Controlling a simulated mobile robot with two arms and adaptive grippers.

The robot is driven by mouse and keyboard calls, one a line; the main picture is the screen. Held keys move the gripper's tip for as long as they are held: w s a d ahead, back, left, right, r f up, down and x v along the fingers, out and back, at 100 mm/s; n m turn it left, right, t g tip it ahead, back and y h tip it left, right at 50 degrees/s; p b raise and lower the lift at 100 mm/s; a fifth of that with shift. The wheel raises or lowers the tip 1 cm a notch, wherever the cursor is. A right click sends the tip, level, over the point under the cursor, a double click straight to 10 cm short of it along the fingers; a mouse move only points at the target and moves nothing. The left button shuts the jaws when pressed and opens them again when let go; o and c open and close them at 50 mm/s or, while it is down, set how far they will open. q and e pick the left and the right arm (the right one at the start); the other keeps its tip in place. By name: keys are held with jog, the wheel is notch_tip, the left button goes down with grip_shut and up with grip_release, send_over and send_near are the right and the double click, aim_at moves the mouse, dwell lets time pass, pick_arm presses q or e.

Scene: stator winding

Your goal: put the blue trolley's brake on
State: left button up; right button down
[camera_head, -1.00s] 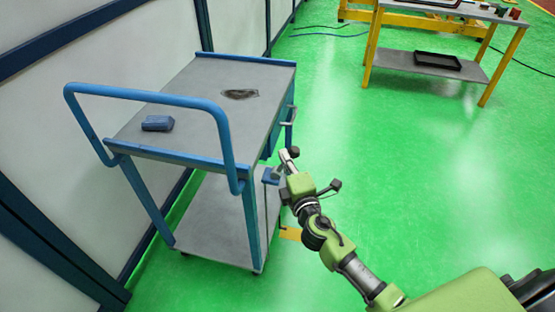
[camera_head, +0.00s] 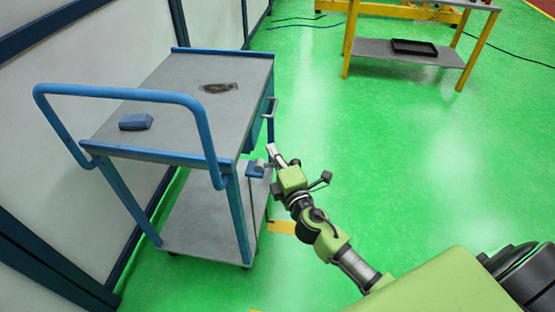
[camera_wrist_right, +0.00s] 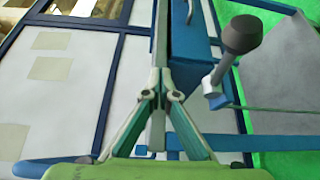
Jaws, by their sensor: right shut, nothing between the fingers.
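The blue trolley (camera_head: 185,97) stands at the left of the head view, with a grey top and a blue push handle. A small blue bracket (camera_head: 256,170) sits at its near right corner with a grey lever, apparently the brake. In the right wrist view the lever's dark knob (camera_wrist_right: 242,35) is upright at upper right, above its grey arm. My right gripper (camera_head: 273,152) is shut and empty, close beside the bracket. In the wrist view its fingers (camera_wrist_right: 159,95) are left of the lever, apparently apart from it. My left gripper is not in view.
A blue block (camera_head: 135,122) and a dark patch (camera_head: 218,88) are on the trolley top. A side handle (camera_head: 270,107) sticks out on its right. A yellow-legged table (camera_head: 375,50) stands at the back. Green floor between is clear.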

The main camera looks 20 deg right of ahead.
jog(key=s, duration=1.1)
jog(key=shift+s+a+r, duration=0.2)
jog(key=shift+s+a, duration=0.15)
jog(key=shift+a, duration=0.05)
jog(key=s+f+m+g, duration=0.3)
jog(key=s+f, duration=0.2)
jog(key=f, duration=0.7)
jog(key=s+f+m+g, duration=0.2)
jog(key=s+f+g, duration=0.15)
jog(key=f, duration=0.95)
jog(key=s+f+m+g, duration=0.3)
jog(key=s+f, duration=0.2)
jog(key=f, duration=0.7)
jog(key=s+f+m+g, duration=0.2)
jog(key=s+f, duration=0.3)
jog(key=s, duration=0.4)
jog(key=s+f+m+g+p, duration=0.1)
jog(key=s+f+m+g, duration=0.1)
jog(key=s+f, duration=0.3)
jog(key=s+f+m+g+y, duration=0.1)
jog(key=s+f+m+g, duration=0.2)
jog(key=s, duration=1.1)
notch_tip(320, 180, down, 3)
jog(key=shift+a, duration=0.15)
